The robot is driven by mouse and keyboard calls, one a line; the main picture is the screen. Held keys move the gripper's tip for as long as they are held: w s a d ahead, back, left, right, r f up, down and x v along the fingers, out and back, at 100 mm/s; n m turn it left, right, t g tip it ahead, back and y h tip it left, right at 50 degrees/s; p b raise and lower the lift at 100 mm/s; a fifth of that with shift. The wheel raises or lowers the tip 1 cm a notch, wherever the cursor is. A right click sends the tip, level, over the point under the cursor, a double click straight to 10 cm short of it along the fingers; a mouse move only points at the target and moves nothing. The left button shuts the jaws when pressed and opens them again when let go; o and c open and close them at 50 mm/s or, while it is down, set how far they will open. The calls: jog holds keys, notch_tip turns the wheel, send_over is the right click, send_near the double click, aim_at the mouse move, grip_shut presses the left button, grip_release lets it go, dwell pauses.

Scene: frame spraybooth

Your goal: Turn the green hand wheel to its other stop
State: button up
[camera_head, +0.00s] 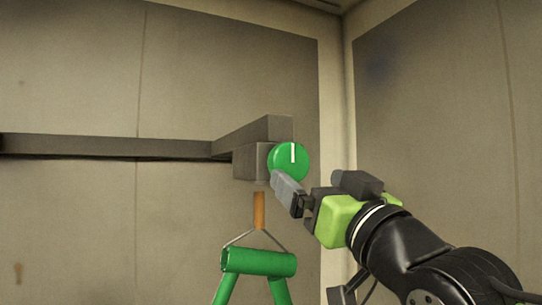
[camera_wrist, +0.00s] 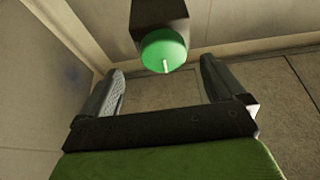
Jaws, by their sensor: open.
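The green hand wheel (camera_head: 289,161) is a round disc on the end of a dark grey block. A white line on its face points straight up in the head view. In the wrist view the wheel (camera_wrist: 164,50) shows ahead of my gripper, between the lines of its fingers and beyond their tips. There the white line points down. My gripper (camera_head: 283,181) is open and empty. In the head view its fingers overlap the lower left edge of the wheel; I cannot tell whether they touch it. In the wrist view my gripper (camera_wrist: 162,72) has its fingers wide apart.
The grey block (camera_head: 250,163) sits under the end of a dark beam (camera_head: 110,146) running left. An orange rod (camera_head: 259,210) hangs below it, with wires holding a green tubular frame (camera_head: 259,261) just below my gripper. Panelled booth walls (camera_head: 430,120) stand behind; space right of the wheel looks clear.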

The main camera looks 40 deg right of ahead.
aim_at(292, 166)
jog(key=x, duration=0.1)
jog(key=p+x, duration=0.1)
jog(key=x, duration=0.3)
jog(key=shift+a+r+p, duration=0.3)
jog(key=shift+w+d, duration=0.2)
jog(key=shift+w, duration=0.3)
jog(key=shift+s, duration=0.1)
jog(key=shift+c, duration=0.8)
jog(key=c, duration=0.9)
jog(key=shift+o, duration=0.2)
